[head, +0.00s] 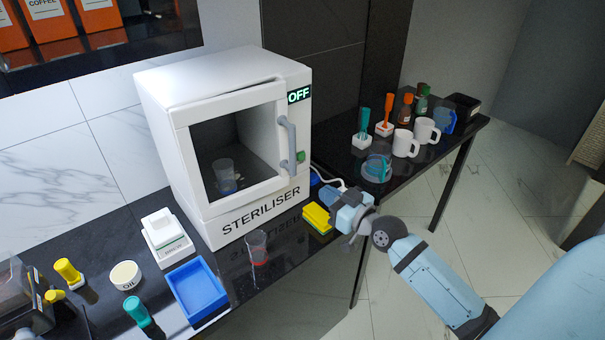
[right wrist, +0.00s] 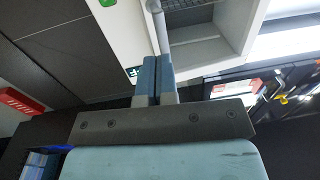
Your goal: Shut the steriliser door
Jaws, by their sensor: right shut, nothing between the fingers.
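The white steriliser (head: 222,228) stands on the dark counter, with a lit OFF display at its upper right. Its windowed door (head: 183,150) has a grey vertical handle (head: 285,148) on the right side. A dark uneven gap along the door's top edge makes it look slightly ajar. A clear cup (head: 224,175) shows inside, through the window. My right gripper (head: 327,194) is shut and empty, to the right of and below the handle. In the right wrist view its closed fingers (right wrist: 157,62) point toward the handle (right wrist: 154,22); contact is unclear. My left gripper is out of view.
A yellow sponge (head: 318,219) lies close beside my right gripper. A clear cup (head: 257,247) and a blue tray (head: 198,290) stand in front of the steriliser. White mugs (head: 404,144) and bottles occupy the counter to the right. Open floor lies in front.

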